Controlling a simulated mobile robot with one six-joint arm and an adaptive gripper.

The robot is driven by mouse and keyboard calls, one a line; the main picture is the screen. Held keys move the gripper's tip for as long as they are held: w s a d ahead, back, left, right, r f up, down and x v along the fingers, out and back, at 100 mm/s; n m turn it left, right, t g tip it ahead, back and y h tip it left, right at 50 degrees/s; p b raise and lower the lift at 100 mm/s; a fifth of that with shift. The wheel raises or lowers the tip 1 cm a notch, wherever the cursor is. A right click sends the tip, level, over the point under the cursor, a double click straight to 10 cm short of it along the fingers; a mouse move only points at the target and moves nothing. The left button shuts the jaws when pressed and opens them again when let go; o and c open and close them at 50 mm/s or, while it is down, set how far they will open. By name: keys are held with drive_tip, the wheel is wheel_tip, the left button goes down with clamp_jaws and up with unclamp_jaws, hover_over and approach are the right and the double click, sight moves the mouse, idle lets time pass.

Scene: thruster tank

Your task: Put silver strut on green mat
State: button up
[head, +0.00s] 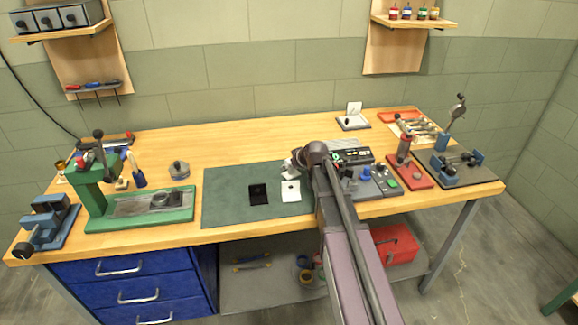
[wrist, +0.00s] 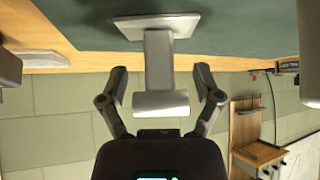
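The silver strut (wrist: 159,60) has a flat square foot, a straight shaft and a thick cylindrical end. In the wrist view its foot is against the green mat, which also shows in the head view (head: 225,202); I cannot tell for sure whether they touch. My gripper (wrist: 162,80) is open, with one finger on each side of the strut and gaps between them. In the head view my gripper (head: 295,163) is low at the mat's back right part, and my arm and gripper largely hide the strut.
A black square (head: 258,194) and a white square (head: 290,191) lie on the mat. A green press (head: 140,210) stands to the left. A grey control box (head: 372,184) and a red-based tool (head: 408,172) stand to the right. Bench behind the mat is mostly clear.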

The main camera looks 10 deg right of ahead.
drive_tip(key=shift+r, duration=0.25)
idle(0.3)
drive_tip(key=p+v, duration=0.8)
drive_tip(key=v, duration=0.3)
drive_tip(key=shift+s+r+p, duration=0.25)
drive_tip(key=shift+s+p, duration=0.1)
drive_tip(key=shift+p, duration=0.05)
idle(0.5)
drive_tip(key=shift+s, duration=0.1)
drive_tip(key=s+a+f+g, duration=0.1)
drive_tip(key=s, duration=0.2)
drive_tip(key=s+a+f+m+g, duration=0.1)
drive_tip(key=s, duration=0.2)
drive_tip(key=s+a+f+g+h, duration=0.1)
drive_tip(key=s+g, duration=0.1)
drive_tip(key=s, duration=0.2)
drive_tip(key=shift+a+f, duration=0.4)
drive_tip(key=s+f+m+g+h, duration=0.1)
drive_tip(key=s+m+g+h, duration=0.1)
drive_tip(key=s, duration=0.9)
drive_tip(key=shift+s+a+f+m+g+h, duration=0.15)
drive_tip(key=shift+a+f+m+g+h, duration=0.15)
drive_tip(key=shift+m+g, duration=0.6)
